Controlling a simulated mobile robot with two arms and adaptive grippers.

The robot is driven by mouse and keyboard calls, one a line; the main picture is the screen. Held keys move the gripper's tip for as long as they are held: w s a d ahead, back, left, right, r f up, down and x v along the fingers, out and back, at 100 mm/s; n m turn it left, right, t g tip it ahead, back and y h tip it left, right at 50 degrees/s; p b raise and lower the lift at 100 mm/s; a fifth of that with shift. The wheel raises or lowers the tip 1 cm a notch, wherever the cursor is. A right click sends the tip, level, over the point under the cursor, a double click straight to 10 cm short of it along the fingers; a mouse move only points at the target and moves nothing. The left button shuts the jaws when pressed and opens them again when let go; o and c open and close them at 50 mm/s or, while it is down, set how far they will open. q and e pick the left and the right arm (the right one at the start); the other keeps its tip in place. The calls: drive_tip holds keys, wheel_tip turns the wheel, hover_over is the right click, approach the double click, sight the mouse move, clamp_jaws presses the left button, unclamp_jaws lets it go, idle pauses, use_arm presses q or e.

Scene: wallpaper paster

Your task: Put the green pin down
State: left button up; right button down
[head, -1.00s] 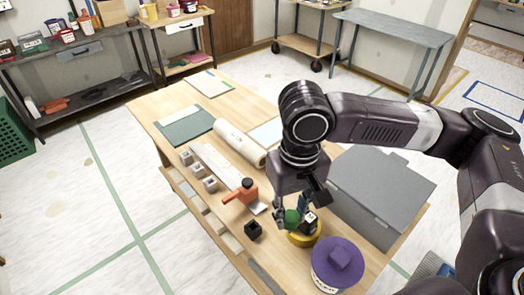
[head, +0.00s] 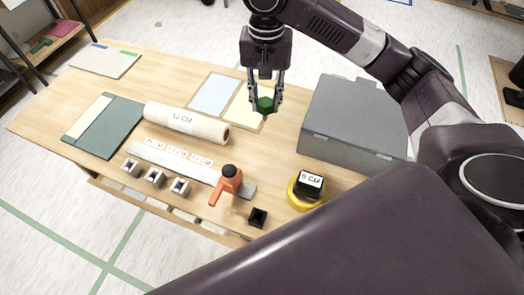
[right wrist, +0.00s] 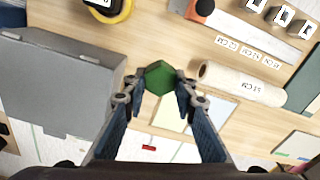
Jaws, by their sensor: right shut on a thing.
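The green pin (head: 265,104) is held between the fingers of my right gripper (head: 264,98), above the table by the pale yellow sheet (head: 243,112). In the right wrist view the green pin (right wrist: 160,78) sits between the two fingertips (right wrist: 154,92), with the table behind it. The right gripper points down and is shut on the pin. How high the pin is above the table is hard to tell. My left gripper is not in view.
A grey box (head: 352,128) stands right of the gripper. A paper roll (head: 186,123), an orange-handled tool (head: 229,180), a yellow tape ring (head: 298,201) with a black block (head: 308,185), a black cube (head: 258,217) and several small grey blocks (head: 155,177) lie on the table (head: 60,75).

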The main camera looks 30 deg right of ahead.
drive_tip(key=shift+d+f, duration=0.1)
drive_tip(key=shift+f, duration=0.3)
wheel_tip(320, 180, down, 18)
drive_tip(key=shift+s+f, duration=0.15)
drive_tip(key=shift+f, duration=0.05)
drive_tip(key=shift+d+f, duration=0.1)
drive_tip(key=shift+f, duration=0.2)
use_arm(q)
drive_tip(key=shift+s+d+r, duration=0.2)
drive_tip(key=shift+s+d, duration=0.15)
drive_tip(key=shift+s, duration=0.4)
use_arm(e)
drive_tip(key=shift+f, duration=0.1)
use_arm(q)
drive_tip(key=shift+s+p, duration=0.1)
drive_tip(key=shift+p, duration=0.2)
use_arm(e)
drive_tip(key=c, duration=1.6)
unclamp_jaws()
drive_tip(key=shift+f, duration=0.1)
